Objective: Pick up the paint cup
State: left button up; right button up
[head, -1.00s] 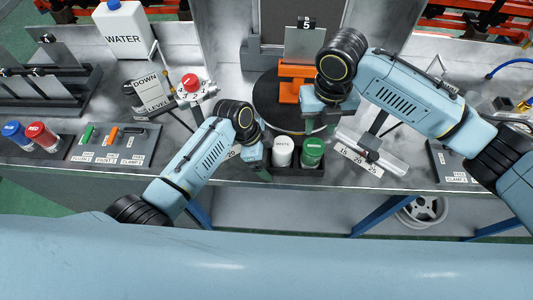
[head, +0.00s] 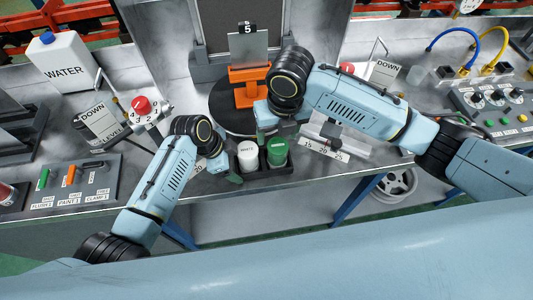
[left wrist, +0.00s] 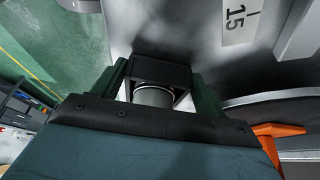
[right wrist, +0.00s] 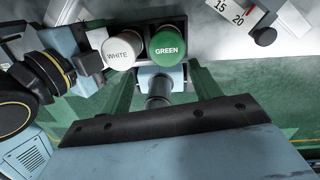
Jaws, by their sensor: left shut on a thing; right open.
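The white paint cup (head: 247,156) and the green paint cup (head: 277,153) stand side by side in a black holder (head: 268,178) at the table's front edge. Their lids read WHITE (right wrist: 123,49) and GREEN (right wrist: 167,45) in the right wrist view. My left gripper (head: 231,170) is at the white cup's left side. In the left wrist view its fingers (left wrist: 160,88) are closed around a pale cylinder in shadow, which appears to be the white cup. My right gripper (head: 272,137) is open by the green cup, with its fingers (right wrist: 163,95) apart; the wrist partly hides it in the head view.
An orange fixture (head: 248,85) stands on a dark turntable behind the cups. A scale marked 15, 20, 25 (head: 325,150) lies to the right. A switch panel (head: 75,185), a red knob (head: 141,104) and a WATER container (head: 65,63) are at the left.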

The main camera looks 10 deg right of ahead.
jog(key=s+d+f+m+t, duration=0.4)
jog(key=s+d+f, duration=0.2)
jog(key=d+f, duration=0.15)
jog(key=n+t+y, duration=0.1)
jog(key=n+t, duration=0.3)
jog(key=t, duration=0.5)
send_near(281, 157)
jog(key=w, duration=0.1)
jog(key=shift+n, duration=0.3)
jog(key=x, duration=0.6)
jog(key=shift+a+f, duration=0.1)
jog(key=shift+f, duration=0.1)
jog(key=shift+x, duration=3.05)
jog(key=c, duration=0.9)
jog(key=shift+c, duration=0.2)
